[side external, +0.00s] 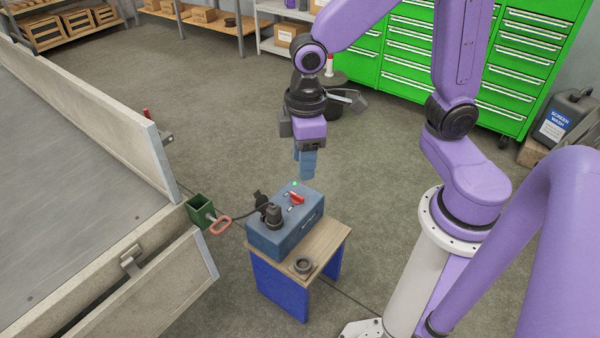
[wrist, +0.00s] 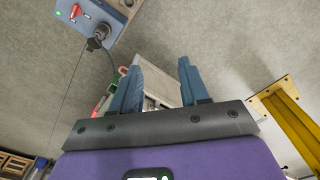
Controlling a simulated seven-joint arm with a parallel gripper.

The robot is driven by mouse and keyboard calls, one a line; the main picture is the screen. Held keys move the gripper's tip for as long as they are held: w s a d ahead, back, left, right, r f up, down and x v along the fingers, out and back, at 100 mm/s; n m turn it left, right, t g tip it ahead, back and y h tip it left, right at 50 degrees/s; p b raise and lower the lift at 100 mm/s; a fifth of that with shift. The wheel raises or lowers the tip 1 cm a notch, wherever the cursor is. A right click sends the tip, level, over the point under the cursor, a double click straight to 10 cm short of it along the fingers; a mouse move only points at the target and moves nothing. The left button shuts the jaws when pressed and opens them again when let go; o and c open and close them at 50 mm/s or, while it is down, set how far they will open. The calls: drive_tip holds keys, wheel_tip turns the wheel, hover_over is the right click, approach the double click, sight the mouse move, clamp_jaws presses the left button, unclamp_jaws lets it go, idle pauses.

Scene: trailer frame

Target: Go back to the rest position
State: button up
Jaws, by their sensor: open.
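My gripper (side external: 305,163) has blue fingers and points down at the end of my purple arm. In the side external view it hangs above and behind a blue box (side external: 290,234). In the wrist view the two fingers of my gripper (wrist: 158,75) stand apart with nothing held between them. The box (wrist: 107,15) shows at the upper left there, to the side of the fingers. It carries a red switch (side external: 297,198), a lit green lamp (side external: 295,184) and a black plug (side external: 273,215) with a cable.
Green drawers (side external: 410,65) stand behind.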

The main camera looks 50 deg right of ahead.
drive_tip(key=s+d+r+n, duration=0.1)
drive_tip(key=s+d, duration=0.1)
drive_tip(key=s, duration=0.4)
drive_tip(key=s+d+r+n, duration=0.1)
drive_tip(key=s+d, duration=0.2)
drive_tip(key=s, duration=0.3)
drive_tip(key=shift+s+d+r+n, duration=0.25)
drive_tip(key=shift+s+n, duration=0.15)
